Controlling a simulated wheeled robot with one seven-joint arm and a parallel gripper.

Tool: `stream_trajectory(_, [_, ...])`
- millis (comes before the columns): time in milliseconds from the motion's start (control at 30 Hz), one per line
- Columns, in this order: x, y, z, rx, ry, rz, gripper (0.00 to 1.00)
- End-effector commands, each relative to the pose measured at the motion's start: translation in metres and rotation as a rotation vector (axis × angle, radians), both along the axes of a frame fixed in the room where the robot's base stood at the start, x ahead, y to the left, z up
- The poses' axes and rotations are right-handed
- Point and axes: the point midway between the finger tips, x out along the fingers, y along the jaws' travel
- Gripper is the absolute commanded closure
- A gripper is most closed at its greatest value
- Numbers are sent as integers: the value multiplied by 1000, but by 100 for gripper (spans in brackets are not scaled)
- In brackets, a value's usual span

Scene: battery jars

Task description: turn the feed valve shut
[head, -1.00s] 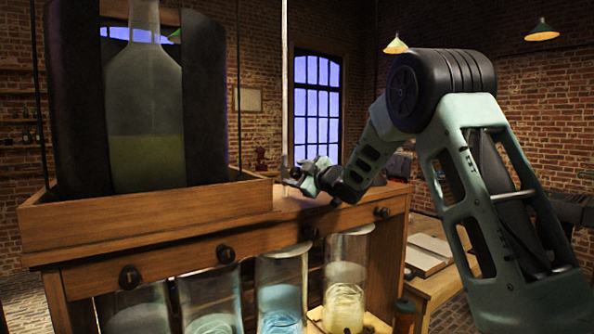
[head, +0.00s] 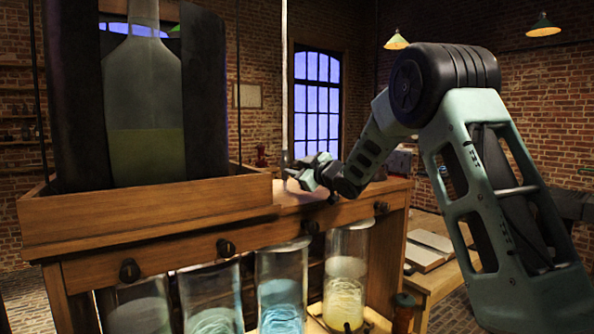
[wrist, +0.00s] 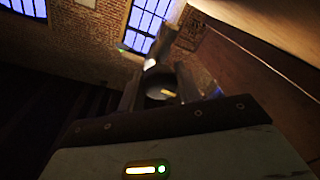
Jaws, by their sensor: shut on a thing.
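My gripper (head: 292,174) is at the back right of the wooden stand's top, by the foot of a thin upright tube (head: 286,100). In the wrist view my gripper (wrist: 160,88) is shut on a small dark round piece with a pale streak across it (wrist: 160,93), which looks like the feed valve's handle. The fingers hide much of it, and how far it is turned cannot be told. A big bottle (head: 145,110) with yellow-green liquid stands in the wooden tray (head: 150,222) to the left.
Several glass jars (head: 282,290) with coils and liquid stand under the top. Dark knobs (head: 225,248) stick out along the stand's front edge. A lower bench (head: 430,275) with an open book stands at the right.

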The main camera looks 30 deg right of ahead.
Motion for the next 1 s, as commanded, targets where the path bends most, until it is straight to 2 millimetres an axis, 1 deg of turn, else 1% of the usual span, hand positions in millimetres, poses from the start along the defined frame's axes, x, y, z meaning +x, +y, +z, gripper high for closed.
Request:
stream_trajectory(133, [0, 0, -3, 122, 5, 0, 89])
stream_trajectory(1000, [0, 0, -2, 950, 35, -1, 89])
